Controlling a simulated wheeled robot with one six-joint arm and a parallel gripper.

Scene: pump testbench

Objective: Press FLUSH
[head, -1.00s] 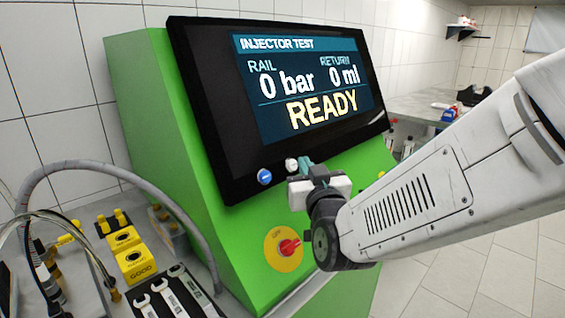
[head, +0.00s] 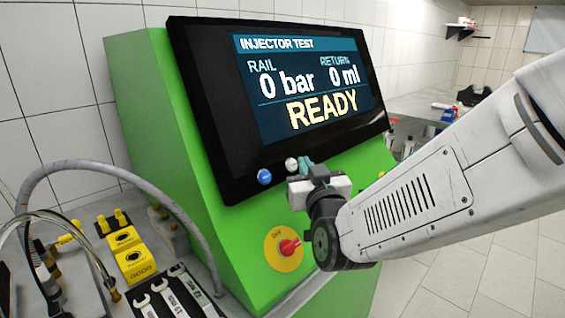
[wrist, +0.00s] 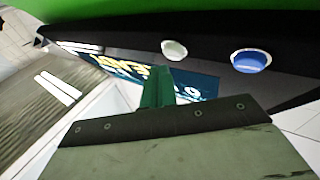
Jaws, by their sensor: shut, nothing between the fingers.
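Two round buttons sit on the black lower bezel of the test bench screen (head: 300,90): a blue button (head: 264,176) on the left and a white button (head: 291,163) to its right. Any FLUSH label on them is too small to read. My gripper (head: 307,167) is shut and empty, just right of the white button in the head view. In the wrist view the green fingertips (wrist: 158,88) lie close together below the white button (wrist: 174,50), with the blue button (wrist: 250,61) farther right. I cannot tell whether the fingertips touch the bezel.
A red rotary switch on a yellow disc (head: 284,248) sits on the green cabinet (head: 150,110) below my gripper. A grey hose (head: 110,168), yellow blocks (head: 135,262) and wrenches (head: 175,295) lie on the bench at left. The screen reads READY, 0 bar, 0 ml.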

